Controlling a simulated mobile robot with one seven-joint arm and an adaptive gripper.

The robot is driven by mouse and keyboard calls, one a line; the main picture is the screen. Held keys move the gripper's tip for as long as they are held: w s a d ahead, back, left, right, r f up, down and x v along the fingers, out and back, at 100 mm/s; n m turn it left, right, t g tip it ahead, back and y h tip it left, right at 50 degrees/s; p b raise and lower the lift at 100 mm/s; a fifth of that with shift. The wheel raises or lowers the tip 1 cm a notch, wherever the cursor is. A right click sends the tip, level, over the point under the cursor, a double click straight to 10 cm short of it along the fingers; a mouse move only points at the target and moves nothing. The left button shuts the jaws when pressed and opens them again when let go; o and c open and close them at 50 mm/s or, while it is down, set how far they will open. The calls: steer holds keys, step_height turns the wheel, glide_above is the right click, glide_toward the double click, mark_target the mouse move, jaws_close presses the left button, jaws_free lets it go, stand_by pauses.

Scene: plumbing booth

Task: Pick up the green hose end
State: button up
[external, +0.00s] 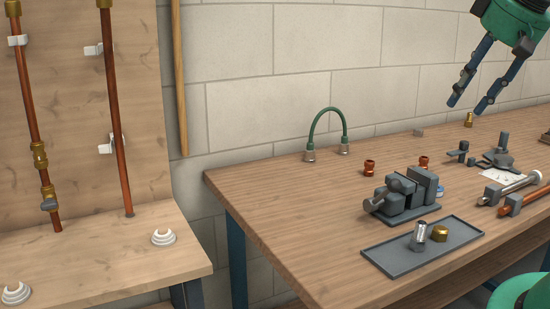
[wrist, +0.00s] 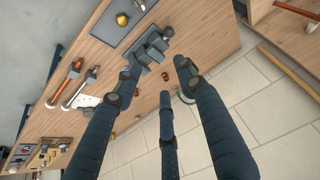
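The green hose (external: 330,109) stands as an upright arch at the back left of the workbench. Its two silver ends, the left one (external: 309,156) and the right one (external: 344,149), rest on the bench top. My gripper (external: 470,104) is at the upper right in the external view, above the bench and well to the right of the hose. Its dark fingers are spread apart, with nothing between them. They also show spread in the wrist view (wrist: 157,82). There the hose is mostly hidden behind a finger, and I cannot make out its ends clearly.
A grey vise (external: 406,190) stands on the workbench (external: 290,221) in front and to the right of the hose. A grey tray (external: 385,256) holds a silver and a brass fitting. Copper fittings (external: 369,168) sit near the hose. The block wall is close behind.

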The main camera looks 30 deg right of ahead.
steer(key=o, duration=0.3)
